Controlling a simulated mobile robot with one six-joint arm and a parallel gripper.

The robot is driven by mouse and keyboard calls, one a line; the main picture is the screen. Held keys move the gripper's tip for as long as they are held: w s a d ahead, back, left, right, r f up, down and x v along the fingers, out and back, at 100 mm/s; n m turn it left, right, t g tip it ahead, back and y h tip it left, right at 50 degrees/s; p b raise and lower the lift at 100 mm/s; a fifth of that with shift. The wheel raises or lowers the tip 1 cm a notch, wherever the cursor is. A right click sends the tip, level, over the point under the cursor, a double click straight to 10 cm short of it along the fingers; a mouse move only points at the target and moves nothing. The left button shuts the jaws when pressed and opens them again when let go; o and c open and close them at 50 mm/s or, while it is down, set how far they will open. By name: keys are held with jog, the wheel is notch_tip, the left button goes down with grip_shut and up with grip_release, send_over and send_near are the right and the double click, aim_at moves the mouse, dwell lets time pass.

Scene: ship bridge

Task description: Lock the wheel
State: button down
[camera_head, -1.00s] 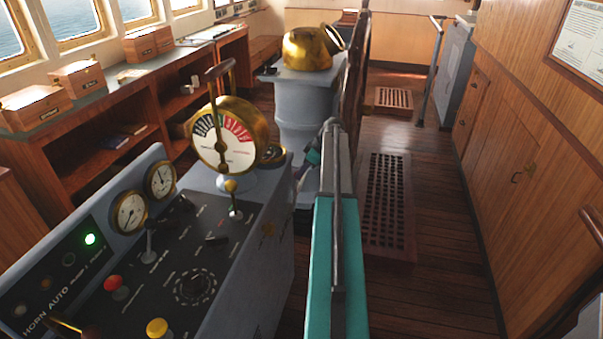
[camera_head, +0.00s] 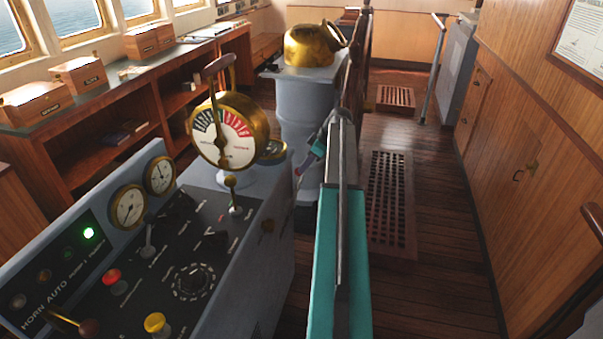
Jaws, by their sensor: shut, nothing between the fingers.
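The ship's wheel (camera_head: 359,70) is dark wood, seen nearly edge-on behind the pedestal's right side. Its face and hub are hidden from this angle. The grey pedestal (camera_head: 298,112) carries a brass compass housing (camera_head: 309,46) on top. A small dark part (camera_head: 270,72) juts from the pedestal's left upper edge; I cannot tell what it is. My teal and grey arm reaches forward from the bottom middle. My gripper (camera_head: 300,169) is small and partly hidden at the arm's far end, low in front of the pedestal. It is shut and empty, below the wheel's upper rim.
A grey console (camera_head: 200,240) with gauges, knobs and a brass engine telegraph (camera_head: 228,133) fills the left foreground. A wooden shelf counter (camera_head: 100,108) runs along the windows. A floor grating (camera_head: 390,200) lies right of my arm. The aisle by the right cabinets is clear.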

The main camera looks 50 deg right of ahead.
jog(key=b+v, duration=0.1)
jog(key=v, duration=0.6)
jog(key=shift+d, duration=0.2)
jog(key=shift+w+f, duration=0.1)
